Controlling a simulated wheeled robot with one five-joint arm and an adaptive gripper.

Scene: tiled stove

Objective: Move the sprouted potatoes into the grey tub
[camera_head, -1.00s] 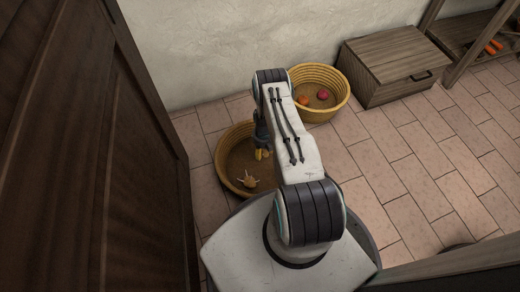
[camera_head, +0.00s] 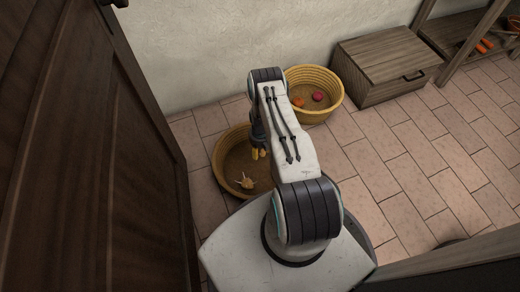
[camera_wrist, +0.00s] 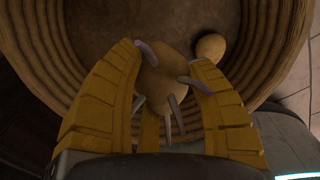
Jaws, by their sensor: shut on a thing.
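A sprouted potato (camera_wrist: 180,82), tan with pale purple sprouts, is between the yellow fingers of my gripper (camera_wrist: 168,82) in the wrist view. The fingers are shut on it, inside the round wicker basket (camera_wrist: 262,50). A second, smooth-looking potato (camera_wrist: 210,46) lies by the basket wall. In the head view my gripper (camera_head: 259,153) hangs over the near basket (camera_head: 219,163), partly behind my arm. A sprouted potato (camera_head: 247,183) shows on the basket floor, on the near side. I cannot match it surely with either potato in the wrist view. I see no grey tub.
A second wicker basket (camera_head: 338,105) behind right holds an orange and a red item. A wooden chest (camera_head: 385,62) and a shelf (camera_head: 458,45) with orange things stand farther right. A dark wooden door (camera_head: 95,150) closes in the left. Tiled floor (camera_head: 410,160) is open at right.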

